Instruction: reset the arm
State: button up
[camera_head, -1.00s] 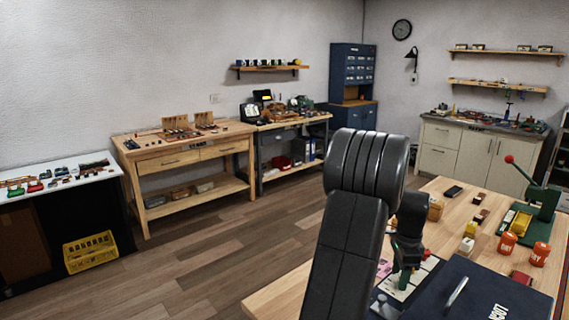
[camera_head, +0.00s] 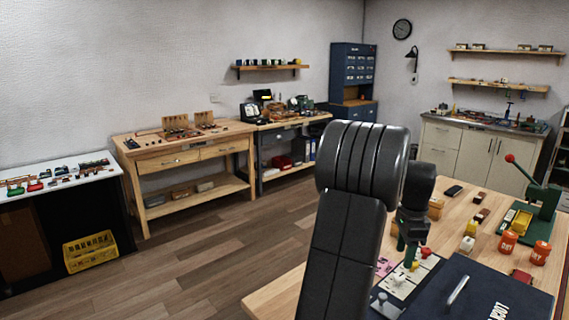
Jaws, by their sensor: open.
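My arm rises in the middle foreground of the head view, a dark grey link topped by a ribbed joint. My gripper (camera_head: 407,256) hangs beyond it on the right, pointing down over a pale board (camera_head: 405,284) on the near wooden table. Its green-tipped fingers are apart, with nothing seen between them. The tips are small and partly dark, and I cannot tell how high above the board they are.
The near table (camera_head: 270,300) also bears a dark blue case (camera_head: 470,290), orange jars (camera_head: 508,241), a green press with a red-knobbed lever (camera_head: 540,205) and several small blocks. Workbenches (camera_head: 185,150) line the far wall. Open wooden floor lies to the left.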

aim_at(400, 276)
notch_tip(400, 276, up, 6)
notch_tip(400, 276, down, 14)
jog(key=shift+s+r+p, duration=0.1)
jog(key=shift+p, duration=0.35)
jog(key=shift+r+n, duration=0.1)
jog(key=shift+n, duration=0.3)
jog(key=n, duration=0.9)
jog(key=shift+b, duration=0.3)
jog(key=n, duration=0.5)
jog(key=shift+n, duration=0.4)
jog(key=shift+r+n+b, duration=0.1)
jog(key=shift+n+b, duration=0.4)
jog(key=shift+n, duration=1.9)
jog(key=shift+a, duration=0.1)
